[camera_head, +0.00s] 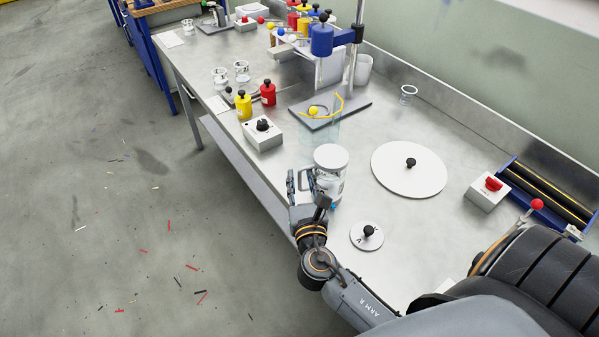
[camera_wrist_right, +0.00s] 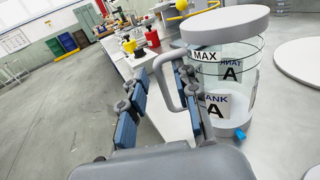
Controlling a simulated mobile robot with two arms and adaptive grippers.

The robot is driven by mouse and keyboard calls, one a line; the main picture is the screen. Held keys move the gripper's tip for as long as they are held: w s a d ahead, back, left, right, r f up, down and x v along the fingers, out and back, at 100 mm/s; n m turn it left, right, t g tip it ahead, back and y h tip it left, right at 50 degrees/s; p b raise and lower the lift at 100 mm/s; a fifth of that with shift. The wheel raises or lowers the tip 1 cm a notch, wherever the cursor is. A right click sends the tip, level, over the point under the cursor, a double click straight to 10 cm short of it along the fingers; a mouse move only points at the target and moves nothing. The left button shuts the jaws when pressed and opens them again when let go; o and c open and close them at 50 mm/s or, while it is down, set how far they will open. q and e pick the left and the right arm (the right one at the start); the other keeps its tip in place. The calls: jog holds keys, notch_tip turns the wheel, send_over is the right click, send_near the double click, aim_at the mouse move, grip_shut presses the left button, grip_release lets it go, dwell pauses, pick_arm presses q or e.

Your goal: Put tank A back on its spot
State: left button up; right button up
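Tank A (camera_head: 329,187) is a clear cylinder with a white lid, standing upright near the front edge of the bench. In the right wrist view, tank A (camera_wrist_right: 231,92) shows its label, a MAX mark, a blue fitting low down and a grey side handle (camera_wrist_right: 163,82). My right gripper (camera_head: 304,188) is at the tank's left side. In the wrist view its blue-padded fingers stand apart, with the handle between them; I see no firm contact. I cannot make out the tank's marked spot. My left gripper is not in view.
A small white disc (camera_head: 366,240) and a large white disc (camera_head: 391,181), both with black knobs, lie on the bench. A grey switch box (camera_head: 263,138) and yellow and red bottles (camera_head: 268,96) stand farther along. The gantry post (camera_head: 353,65) rises behind.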

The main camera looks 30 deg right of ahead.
jog(key=b+v, duration=0.2)
jog(key=v, duration=0.7)
jog(key=shift+a, duration=0.1)
